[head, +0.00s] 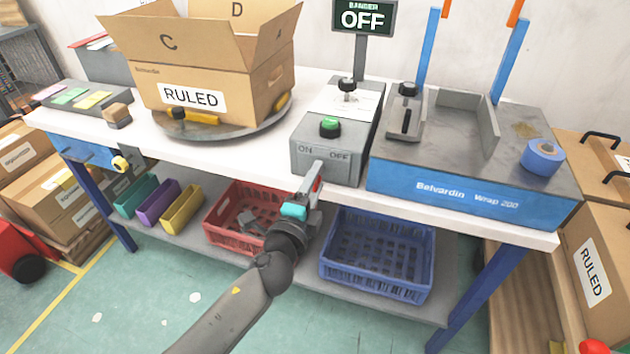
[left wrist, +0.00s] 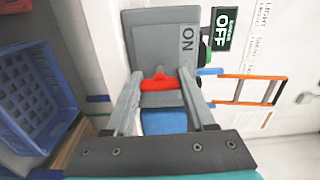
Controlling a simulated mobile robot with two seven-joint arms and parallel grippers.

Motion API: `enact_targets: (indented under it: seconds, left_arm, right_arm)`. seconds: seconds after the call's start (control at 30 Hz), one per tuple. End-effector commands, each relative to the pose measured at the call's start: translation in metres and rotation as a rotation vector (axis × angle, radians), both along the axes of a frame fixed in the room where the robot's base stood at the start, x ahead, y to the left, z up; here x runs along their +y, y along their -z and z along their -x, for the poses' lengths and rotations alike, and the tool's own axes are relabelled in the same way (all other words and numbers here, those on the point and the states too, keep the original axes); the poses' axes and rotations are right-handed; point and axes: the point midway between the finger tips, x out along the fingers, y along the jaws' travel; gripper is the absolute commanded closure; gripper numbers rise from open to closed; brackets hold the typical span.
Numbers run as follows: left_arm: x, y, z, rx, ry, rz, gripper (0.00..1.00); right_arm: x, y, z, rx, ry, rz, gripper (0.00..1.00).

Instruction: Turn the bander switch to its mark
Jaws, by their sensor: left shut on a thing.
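The bander switch box (head: 312,158) is a grey box at the table's front edge, with a green knob on top and ON and OFF printed on its front. It also shows in the left wrist view (left wrist: 160,48), turned sideways. A red switch handle (left wrist: 158,82) is on its front, between the fingers of my left gripper (left wrist: 160,88). My left gripper is shut on this handle, and in the head view (head: 316,174) it covers most of it. The sign (head: 363,18) reads BANDER OFF. The handle's exact angle is unclear. My right gripper is out of view.
A blue and grey wrapping machine (head: 450,188) stands close right of the box. A carton (head: 190,90) marked RULED sits on a round turntable (head: 225,132) to the left. Red (head: 225,225) and blue (head: 375,283) crates lie on the shelf below.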

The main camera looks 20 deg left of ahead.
Motion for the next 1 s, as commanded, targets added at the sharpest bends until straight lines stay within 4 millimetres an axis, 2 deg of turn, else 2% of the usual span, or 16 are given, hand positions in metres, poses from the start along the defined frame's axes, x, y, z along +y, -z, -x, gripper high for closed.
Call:
enact_targets:
  seconds: [0.1, 0.13, 0.37, 0.73, 0.87, 1.0]
  left_arm:
    - [-0.001, 0.000, 0.000, -0.001, 0.002, 0.001, 1.00]
    - [-0.001, 0.000, 0.000, -0.001, 0.002, 0.002, 0.43]
    - [-0.001, 0.000, 0.000, -0.001, 0.001, 0.002, 0.17]
    - [0.000, 0.000, 0.004, 0.001, 0.001, 0.003, 0.15]
    - [0.000, 0.001, 0.017, 0.002, 0.001, 0.003, 0.15]
    - [0.001, 0.001, 0.039, 0.003, 0.000, 0.004, 0.15]
  right_arm:
    - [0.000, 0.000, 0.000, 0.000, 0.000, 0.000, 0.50]
    - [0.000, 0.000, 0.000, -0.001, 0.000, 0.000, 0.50]
    - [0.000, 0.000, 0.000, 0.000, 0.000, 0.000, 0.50]
    - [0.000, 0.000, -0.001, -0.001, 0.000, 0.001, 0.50]
    - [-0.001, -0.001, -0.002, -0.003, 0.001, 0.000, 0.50]
    - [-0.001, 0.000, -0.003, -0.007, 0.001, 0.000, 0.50]
